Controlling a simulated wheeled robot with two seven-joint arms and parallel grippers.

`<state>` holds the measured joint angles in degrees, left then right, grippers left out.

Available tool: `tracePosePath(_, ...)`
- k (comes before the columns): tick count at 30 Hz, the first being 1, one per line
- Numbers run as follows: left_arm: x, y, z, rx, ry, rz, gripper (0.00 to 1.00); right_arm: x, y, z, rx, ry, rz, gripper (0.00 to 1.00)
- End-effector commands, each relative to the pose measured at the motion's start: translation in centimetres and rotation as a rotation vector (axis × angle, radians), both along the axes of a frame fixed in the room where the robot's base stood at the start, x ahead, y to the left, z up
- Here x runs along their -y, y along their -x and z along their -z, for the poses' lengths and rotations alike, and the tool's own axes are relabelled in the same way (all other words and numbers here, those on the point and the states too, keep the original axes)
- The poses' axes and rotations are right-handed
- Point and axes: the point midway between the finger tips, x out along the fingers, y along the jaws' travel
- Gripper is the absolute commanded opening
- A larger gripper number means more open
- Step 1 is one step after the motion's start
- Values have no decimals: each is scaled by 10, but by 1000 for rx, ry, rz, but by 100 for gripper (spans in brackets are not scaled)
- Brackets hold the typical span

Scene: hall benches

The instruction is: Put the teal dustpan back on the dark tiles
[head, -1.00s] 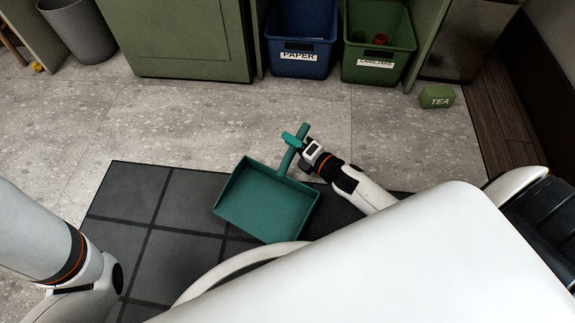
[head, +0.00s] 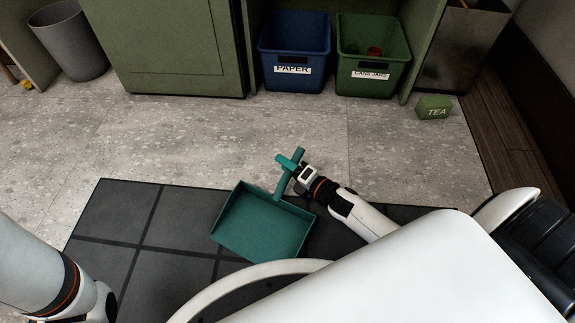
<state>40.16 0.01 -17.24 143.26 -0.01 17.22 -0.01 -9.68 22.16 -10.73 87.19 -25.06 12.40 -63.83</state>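The teal dustpan (head: 262,224) shows in the head view over the dark tiles (head: 122,213), with its pan toward me and its handle pointing away. My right gripper (head: 293,173) is at the handle and shut on it. I cannot tell whether the pan touches the tiles or hangs a little above them. The far end of the handle reaches past the tiles' back edge, over the grey floor. My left arm comes in at the lower left; its gripper is out of the picture.
A blue paper bin (head: 294,50) and a green cans bin (head: 372,56) stand at the back under a green bench. A green tea box (head: 433,107) lies on the floor at the right. A grey waste bin (head: 70,42) stands at the back left. The left tiles are clear.

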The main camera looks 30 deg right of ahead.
Motion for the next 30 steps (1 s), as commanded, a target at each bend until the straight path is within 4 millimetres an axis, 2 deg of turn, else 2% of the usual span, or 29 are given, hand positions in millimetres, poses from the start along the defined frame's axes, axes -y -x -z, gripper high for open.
tracePosePath(8, 0, 0, -2, 0, 0, 0, 100, 0, 0, -3, 1, 0, 0, 44)
tracePosePath(11, 0, 0, -9, -1, 0, 0, 100, 2, 8, -6, -2, -2, 0, 44)
tracePosePath(24, 0, 0, -55, -1, 0, -1, 100, 29, 91, -19, -3, -1, 2, 44)
tracePosePath(30, 0, 0, -62, -1, 0, -1, 100, 36, 110, -19, 0, -1, 1, 44)
